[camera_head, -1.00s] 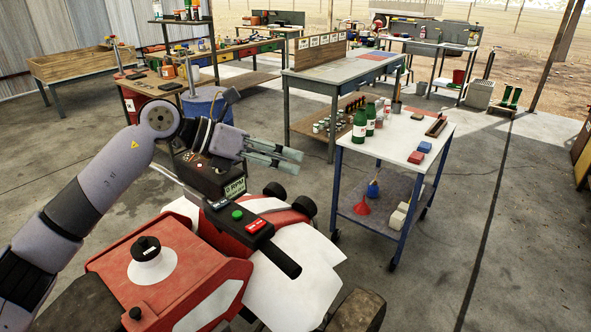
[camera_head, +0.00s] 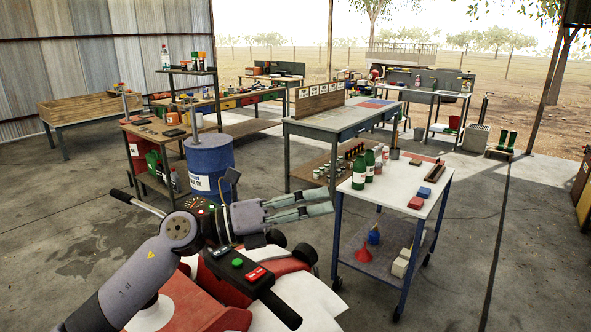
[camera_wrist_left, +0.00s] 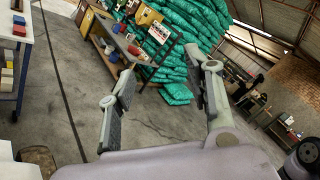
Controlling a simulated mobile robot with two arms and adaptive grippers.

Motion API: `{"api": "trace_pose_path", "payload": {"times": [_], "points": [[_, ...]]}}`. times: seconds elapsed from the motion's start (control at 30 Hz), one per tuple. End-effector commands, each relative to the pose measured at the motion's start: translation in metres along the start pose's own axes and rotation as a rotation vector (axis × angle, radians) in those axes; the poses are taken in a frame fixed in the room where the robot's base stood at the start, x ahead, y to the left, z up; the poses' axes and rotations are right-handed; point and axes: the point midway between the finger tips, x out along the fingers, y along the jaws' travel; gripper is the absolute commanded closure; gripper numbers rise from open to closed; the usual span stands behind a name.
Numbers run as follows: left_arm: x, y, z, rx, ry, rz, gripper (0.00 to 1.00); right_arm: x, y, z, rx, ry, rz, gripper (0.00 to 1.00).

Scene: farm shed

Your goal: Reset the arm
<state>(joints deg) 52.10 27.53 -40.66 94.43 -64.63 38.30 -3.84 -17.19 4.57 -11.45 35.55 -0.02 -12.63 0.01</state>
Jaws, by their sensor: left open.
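My left gripper (camera_head: 318,204) shows in the head view at the end of my grey left arm, which comes in from the lower left. It is open and empty, held in the air above the red and white machine, pointing right towards the white-topped cart. In the left wrist view its two fingers (camera_wrist_left: 160,100) are spread apart with only floor and background between them. My right gripper is not in view.
The red and white machine (camera_head: 195,302) with a control panel stands below my arm. The white-topped cart (camera_head: 398,183) bears green bottles. A blue barrel (camera_head: 210,165) and benches stand behind. Stacked green sacks (camera_wrist_left: 185,40) show in the wrist view. Concrete floor is clear at right.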

Motion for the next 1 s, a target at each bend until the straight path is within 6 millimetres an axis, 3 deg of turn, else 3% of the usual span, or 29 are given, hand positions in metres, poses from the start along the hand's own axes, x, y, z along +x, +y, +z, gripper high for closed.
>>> {"api": "trace_pose_path", "payload": {"times": [0.07,0.17,0.27,0.37,0.5,0.57,0.7,0.9,1.0], "points": [[-0.003,-0.007,-0.001,-0.166,-0.182,-0.093,0.53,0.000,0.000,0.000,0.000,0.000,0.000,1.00],[-0.025,-0.003,0.010,-0.392,-0.437,-0.169,0.53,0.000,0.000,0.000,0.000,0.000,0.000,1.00],[-0.061,0.021,0.013,-0.635,-0.693,-0.195,0.53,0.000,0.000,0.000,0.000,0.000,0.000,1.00],[-0.106,0.059,-0.002,-0.889,-0.944,-0.171,0.53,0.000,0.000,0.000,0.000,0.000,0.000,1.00],[-0.172,0.116,-0.055,-1.226,-1.260,-0.066,0.53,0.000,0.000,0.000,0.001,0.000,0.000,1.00],[-0.194,0.134,-0.083,-1.344,-1.365,-0.008,0.53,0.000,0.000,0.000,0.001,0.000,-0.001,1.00],[-0.241,0.162,-0.163,-1.603,-1.583,0.159,0.53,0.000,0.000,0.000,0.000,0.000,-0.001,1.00],[-0.291,0.163,-0.284,-1.916,-1.819,0.453,0.53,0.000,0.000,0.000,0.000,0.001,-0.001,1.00],[-0.305,0.152,-0.328,-2.017,-1.886,0.576,0.53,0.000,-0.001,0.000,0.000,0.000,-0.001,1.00]]}}
